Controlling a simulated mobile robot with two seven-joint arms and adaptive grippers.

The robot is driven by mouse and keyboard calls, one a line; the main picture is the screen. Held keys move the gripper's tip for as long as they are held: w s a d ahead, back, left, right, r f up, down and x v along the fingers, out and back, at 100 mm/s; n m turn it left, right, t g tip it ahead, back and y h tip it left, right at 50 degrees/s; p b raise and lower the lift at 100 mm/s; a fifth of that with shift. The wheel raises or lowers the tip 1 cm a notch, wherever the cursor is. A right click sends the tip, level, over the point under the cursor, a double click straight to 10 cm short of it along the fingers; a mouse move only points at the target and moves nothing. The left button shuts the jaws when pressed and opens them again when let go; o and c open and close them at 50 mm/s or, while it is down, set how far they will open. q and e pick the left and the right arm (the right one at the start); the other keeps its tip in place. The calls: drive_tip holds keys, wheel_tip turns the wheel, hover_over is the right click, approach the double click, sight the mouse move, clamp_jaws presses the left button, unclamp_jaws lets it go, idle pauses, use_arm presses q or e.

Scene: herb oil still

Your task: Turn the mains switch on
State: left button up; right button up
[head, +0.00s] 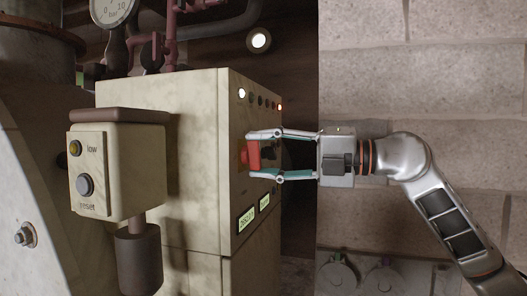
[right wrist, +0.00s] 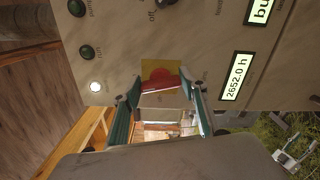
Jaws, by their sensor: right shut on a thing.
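The mains switch (head: 252,154) is a red handle on the right-hand face of the beige cabinet. In the right wrist view the red handle (right wrist: 163,84) sits on a yellow plate (right wrist: 158,68). My right gripper (head: 262,155) reaches in from the right, one finger above and one below the handle. It is shut on the handle, and its fingertips also show in the right wrist view (right wrist: 164,96). The handle sits slightly tilted in that view.
The cabinet (head: 200,170) carries a row of lamps and two lit displays (head: 246,219). A smaller box (head: 120,170) with a yellow and a grey button stands in front, left of the switch. A pressure gauge (head: 110,10) is at the upper left. A block wall (head: 430,70) stands behind my arm.

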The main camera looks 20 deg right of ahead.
drive_tip(key=shift+m, duration=1.5)
drive_tip(key=shift+o, duration=0.2)
drive_tip(key=shift+f, duration=0.1)
drive_tip(key=o, duration=1.1)
drive_tip(key=v, duration=1.2)
